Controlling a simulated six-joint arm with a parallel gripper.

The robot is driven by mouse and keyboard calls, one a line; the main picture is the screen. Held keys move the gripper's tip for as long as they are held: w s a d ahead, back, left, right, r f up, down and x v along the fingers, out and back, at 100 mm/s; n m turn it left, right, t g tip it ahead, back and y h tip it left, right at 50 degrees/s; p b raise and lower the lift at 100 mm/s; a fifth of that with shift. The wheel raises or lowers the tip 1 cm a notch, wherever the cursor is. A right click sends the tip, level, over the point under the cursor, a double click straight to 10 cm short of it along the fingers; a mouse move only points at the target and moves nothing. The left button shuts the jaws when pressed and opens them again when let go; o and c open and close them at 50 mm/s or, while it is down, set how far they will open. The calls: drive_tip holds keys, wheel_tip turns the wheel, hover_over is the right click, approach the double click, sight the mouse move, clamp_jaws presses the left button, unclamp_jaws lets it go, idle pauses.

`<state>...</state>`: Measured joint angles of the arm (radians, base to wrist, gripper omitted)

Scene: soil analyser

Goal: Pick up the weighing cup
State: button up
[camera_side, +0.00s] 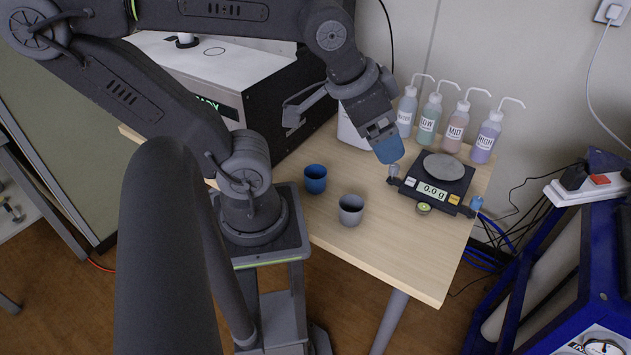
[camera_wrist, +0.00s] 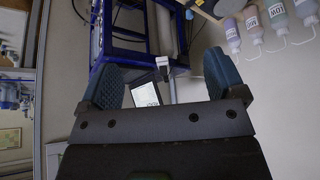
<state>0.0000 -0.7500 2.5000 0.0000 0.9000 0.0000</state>
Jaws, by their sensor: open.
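Two cups stand upright on the wooden table in the side view: a blue cup (camera_side: 315,184) and a grey cup (camera_side: 351,218) to its lower right. I cannot tell which is the weighing cup. A black scale (camera_side: 436,191) with a round grey pan (camera_side: 444,167) reads 0.0 g, and its pan is empty. My gripper (camera_side: 389,153) is above the table by the scale's upper left edge, apart from both cups. In the wrist view my gripper (camera_wrist: 162,80) has its two blue fingers wide apart with nothing between them. Neither cup shows there.
Several wash bottles (camera_side: 453,127) stand behind the scale. A black and white analyser (camera_side: 268,92) stands at the back left. The table's front (camera_side: 400,258) is clear. A blue frame (camera_side: 560,280) stands at the right.

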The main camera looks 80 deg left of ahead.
drive_tip(key=shift+o, duration=0.2)
drive_tip(key=m+g+y, duration=0.4)
drive_tip(key=m+g, duration=0.3)
drive_tip(key=m, duration=0.6)
hover_over(314, 176)
drive_tip(key=w+d, duration=0.2)
drive_tip(key=d, duration=0.5)
wheel_tip(314, 176, down, 22)
drive_tip(key=x, duration=1.3)
drive_tip(key=shift+s+a+f, duration=0.25)
drive_tip(key=shift+s, duration=0.1)
drive_tip(key=c, duration=0.9)
